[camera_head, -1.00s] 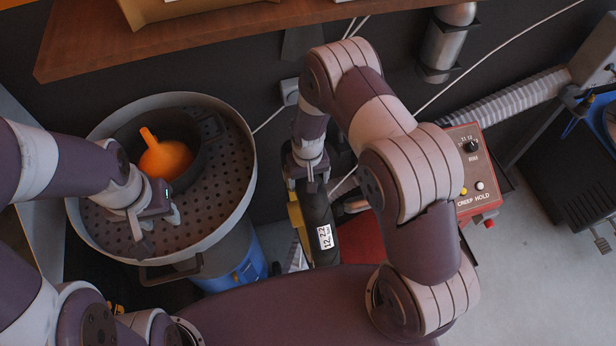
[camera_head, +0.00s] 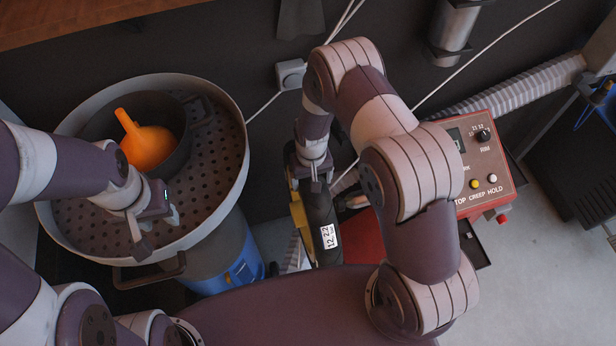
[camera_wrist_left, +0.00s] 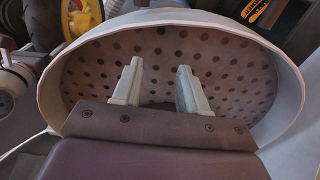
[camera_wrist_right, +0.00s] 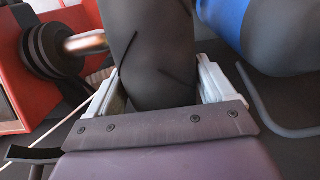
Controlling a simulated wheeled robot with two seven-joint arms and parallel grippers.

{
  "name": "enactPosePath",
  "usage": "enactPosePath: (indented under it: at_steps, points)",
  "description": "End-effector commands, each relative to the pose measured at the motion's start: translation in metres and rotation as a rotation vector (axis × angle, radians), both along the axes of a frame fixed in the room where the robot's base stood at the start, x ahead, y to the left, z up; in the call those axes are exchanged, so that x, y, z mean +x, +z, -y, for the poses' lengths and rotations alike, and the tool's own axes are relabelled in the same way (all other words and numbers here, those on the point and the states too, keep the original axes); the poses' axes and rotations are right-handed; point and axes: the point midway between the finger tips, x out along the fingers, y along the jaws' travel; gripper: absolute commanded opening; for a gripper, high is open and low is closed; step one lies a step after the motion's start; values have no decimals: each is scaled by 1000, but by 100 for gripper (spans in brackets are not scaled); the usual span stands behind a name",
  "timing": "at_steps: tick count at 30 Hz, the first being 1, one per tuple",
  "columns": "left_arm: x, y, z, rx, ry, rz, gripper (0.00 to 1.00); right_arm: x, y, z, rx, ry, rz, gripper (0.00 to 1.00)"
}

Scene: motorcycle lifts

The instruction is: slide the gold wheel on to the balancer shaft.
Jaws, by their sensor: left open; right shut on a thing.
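The gold wheel, a black tyre with a yellow-gold rim and a white label (camera_head: 322,220), hangs in my right gripper (camera_head: 313,172) at mid-picture in the head view. In the right wrist view the tyre (camera_wrist_right: 155,45) fills the space between the two fingers of the right gripper (camera_wrist_right: 160,75). The balancer shaft (camera_wrist_right: 87,42), a coppery rod with a dark ribbed hub behind it, points at the tyre's left side; whether they touch I cannot tell. My left gripper (camera_head: 158,228) is open and empty over the perforated basin; its fingers (camera_wrist_left: 158,85) stand apart.
The round grey basin (camera_head: 236,195) holds a dark pot with an orange funnel (camera_head: 146,145). A blue drum (camera_head: 238,268) stands below it. The red balancer's control panel (camera_head: 478,165) is right of my right arm. A wooden shelf (camera_head: 60,22) crosses the top left. Open floor lies at right.

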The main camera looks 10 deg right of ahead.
Motion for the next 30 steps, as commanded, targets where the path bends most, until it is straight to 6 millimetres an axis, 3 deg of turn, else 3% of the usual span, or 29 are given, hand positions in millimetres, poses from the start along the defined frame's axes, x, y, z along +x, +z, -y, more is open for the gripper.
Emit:
enactPosePath:
  at_steps: [11, 30]
  points:
    - [0, -8, 0, 0, 0, 0, 43, 4, -10, 14, 1, -1, 9, 0]
    - [0, -6, 0, 0, 0, 0, 43, 5, -8, 45, 0, -1, 9, 0]
